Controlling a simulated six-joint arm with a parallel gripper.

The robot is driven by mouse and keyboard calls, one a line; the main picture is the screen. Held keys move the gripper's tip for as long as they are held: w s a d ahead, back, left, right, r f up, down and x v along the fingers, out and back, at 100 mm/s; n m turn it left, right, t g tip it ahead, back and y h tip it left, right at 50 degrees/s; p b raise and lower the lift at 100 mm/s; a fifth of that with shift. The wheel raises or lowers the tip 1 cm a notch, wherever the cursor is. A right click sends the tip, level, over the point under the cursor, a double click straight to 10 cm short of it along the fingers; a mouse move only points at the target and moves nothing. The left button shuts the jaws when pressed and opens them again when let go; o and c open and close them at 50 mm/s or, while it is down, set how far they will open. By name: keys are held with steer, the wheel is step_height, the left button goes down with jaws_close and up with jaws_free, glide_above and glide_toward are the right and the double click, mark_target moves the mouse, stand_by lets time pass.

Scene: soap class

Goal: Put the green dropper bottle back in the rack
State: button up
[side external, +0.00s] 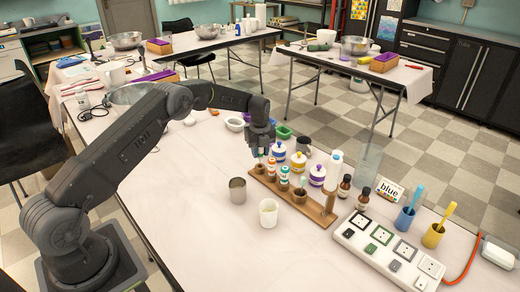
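A wooden rack (328,213) lies on the white table, running from below my gripper towards the lower right. Small bottles with orange-and-teal markings (284,178) stand in it, and a brown jar-like item (300,194) is further along. My gripper (261,153) points down over the rack's far left end. A small bottle shape shows at or just under its fingertips, with a hint of green. It is too small and covered to tell whether it is the green dropper bottle, whether the fingers grip it, or whether it is seated in the rack.
A grey metal cup (238,191) and a white cup (268,213) stand in front of the rack. White jars with coloured bands (317,175) and brown bottles (344,186) stand behind and right. A power strip (388,250) and blue and yellow cups lie right. The front table is clear.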

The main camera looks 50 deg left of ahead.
mark_target(260, 159)
steer(key=shift+f, duration=1.85)
steer(key=o, duration=1)
steer(key=shift+r, duration=4)
steer(key=s, duration=0.3)
steer(key=s+d+r, duration=0.1)
steer(key=s, duration=0.3)
steer(key=s+d+r, duration=0.1)
steer(key=s, duration=0.2)
steer(key=shift+s, duration=0.4)
